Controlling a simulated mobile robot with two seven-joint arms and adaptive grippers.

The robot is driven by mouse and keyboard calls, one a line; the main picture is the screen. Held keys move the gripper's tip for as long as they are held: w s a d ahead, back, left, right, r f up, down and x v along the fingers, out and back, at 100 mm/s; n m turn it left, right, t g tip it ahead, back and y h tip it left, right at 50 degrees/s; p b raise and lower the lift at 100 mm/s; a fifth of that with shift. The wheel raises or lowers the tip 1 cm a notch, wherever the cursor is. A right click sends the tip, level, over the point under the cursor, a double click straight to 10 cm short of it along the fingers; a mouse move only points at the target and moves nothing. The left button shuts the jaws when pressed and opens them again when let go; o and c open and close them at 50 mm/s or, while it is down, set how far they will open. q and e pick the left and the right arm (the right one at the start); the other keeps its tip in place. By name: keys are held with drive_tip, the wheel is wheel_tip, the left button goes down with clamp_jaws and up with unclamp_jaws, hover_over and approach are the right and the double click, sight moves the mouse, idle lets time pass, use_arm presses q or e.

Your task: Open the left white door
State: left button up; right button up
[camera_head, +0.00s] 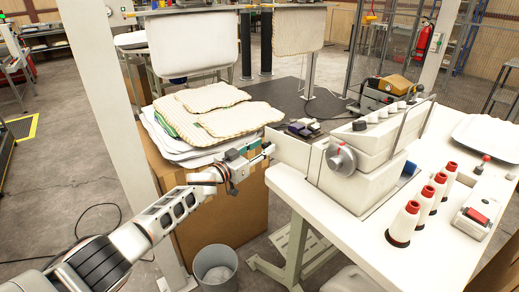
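A white panel (290,156) stands at the left end of the white sewing machine, at the edge of the white table. It looks like the left white door, though I cannot be sure. Its right side meets the machine body (365,165). My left gripper (266,152) reaches in from the lower left, with its fingertips right beside the panel's left edge. I cannot tell whether they touch it or whether the fingers are open. My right gripper is not in view.
A cardboard box (235,215) carrying stacked quilted covers (215,105) stands behind my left arm. A white post (105,90) rises at left. A grey bin (215,268) stands below the arm. Red-topped thread cones (404,222) and a red-button box (476,217) occupy the table's right side.

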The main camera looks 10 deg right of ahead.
use_arm(q)
drive_tip(key=shift+v, duration=0.95)
drive_tip(key=v, duration=1)
drive_tip(key=shift+s, duration=0.15)
drive_tip(key=s+a+f+n+t+y, duration=0.1)
drive_tip(key=s+a+f+n+y, duration=0.1)
drive_tip(key=s+f, duration=0.6)
drive_tip(key=s+a+f+n+t+y, duration=0.1)
drive_tip(key=s+a+f+n+y, duration=0.1)
drive_tip(key=s+f, duration=0.55)
drive_tip(key=s+a+f+g+y, duration=0.1)
drive_tip(key=s+a+f+y, duration=0.1)
drive_tip(key=s+a+f, duration=0.2)
drive_tip(key=s+a+f+g+y, duration=0.1)
drive_tip(key=s+a+f, duration=0.4)
drive_tip(key=s, duration=0.5)
drive_tip(key=s+a+f+n+g+y, duration=0.1)
drive_tip(key=s+a+f+y, duration=0.2)
drive_tip(key=s+a+f, duration=0.2)
drive_tip(key=s+a, duration=0.2)
drive_tip(key=s, duration=0.1)
drive_tip(key=shift+y, duration=0.3)
